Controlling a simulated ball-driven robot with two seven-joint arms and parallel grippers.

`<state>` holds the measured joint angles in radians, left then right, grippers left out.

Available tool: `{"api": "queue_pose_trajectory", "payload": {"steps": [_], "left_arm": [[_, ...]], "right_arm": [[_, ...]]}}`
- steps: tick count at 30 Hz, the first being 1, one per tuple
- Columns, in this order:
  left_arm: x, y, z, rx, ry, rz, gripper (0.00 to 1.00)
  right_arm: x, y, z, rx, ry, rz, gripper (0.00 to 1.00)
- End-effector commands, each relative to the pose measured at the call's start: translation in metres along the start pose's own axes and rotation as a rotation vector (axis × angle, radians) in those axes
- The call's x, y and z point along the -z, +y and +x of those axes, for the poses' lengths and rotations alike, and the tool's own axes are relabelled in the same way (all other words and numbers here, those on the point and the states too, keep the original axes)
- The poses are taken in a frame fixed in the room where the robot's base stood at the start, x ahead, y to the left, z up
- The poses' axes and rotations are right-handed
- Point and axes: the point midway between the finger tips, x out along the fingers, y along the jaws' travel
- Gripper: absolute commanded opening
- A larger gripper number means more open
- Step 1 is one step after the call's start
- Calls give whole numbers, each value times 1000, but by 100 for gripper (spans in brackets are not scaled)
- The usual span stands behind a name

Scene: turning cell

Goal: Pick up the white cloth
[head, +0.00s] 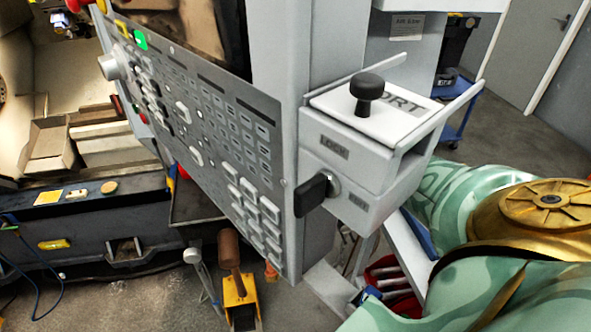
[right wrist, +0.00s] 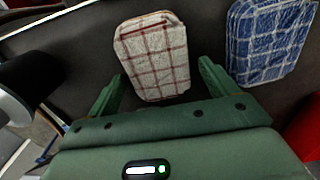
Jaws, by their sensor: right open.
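A folded white cloth (right wrist: 153,52) with red check lines lies on a dark flat surface in the right wrist view. My right gripper (right wrist: 161,73) is open, with one green finger at each side of the cloth's near part in the picture. I see no finger pressing on the cloth, and I cannot tell how high the fingers are above it. The head view does not show the cloth or either gripper.
A folded blue checked cloth (right wrist: 268,40) lies right of the white one, close to the right finger. A red thing (right wrist: 303,130) is at the right edge. The head view shows a machine control panel (head: 190,120) and a grey box with a black knob (head: 368,88).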

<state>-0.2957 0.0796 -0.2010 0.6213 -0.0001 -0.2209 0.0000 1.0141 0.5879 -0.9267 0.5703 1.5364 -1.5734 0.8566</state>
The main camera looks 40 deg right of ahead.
Motion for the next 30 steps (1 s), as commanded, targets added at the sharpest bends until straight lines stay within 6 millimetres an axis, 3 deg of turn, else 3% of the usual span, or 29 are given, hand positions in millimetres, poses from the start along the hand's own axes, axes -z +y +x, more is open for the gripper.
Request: {"api": "queue_pose_trajectory", "payload": {"steps": [2,3,8,20,26,30], "left_arm": [[1,0,-1,0,2,-1,81],[1,0,-1,0,2,-1,81],[-3,1,-1,-1,-3,-1,81],[-3,1,-5,-1,-3,-2,81],[1,-1,-25,1,2,-2,81],[8,-3,-60,4,9,-2,81]], "right_arm": [[0,0,-1,0,1,0,85],[0,0,-1,0,1,0,80],[0,0,-1,0,0,0,37],[0,0,-8,2,1,-1,37],[0,0,-40,3,3,-1,37],[-20,-4,-66,1,0,-5,37]]}}
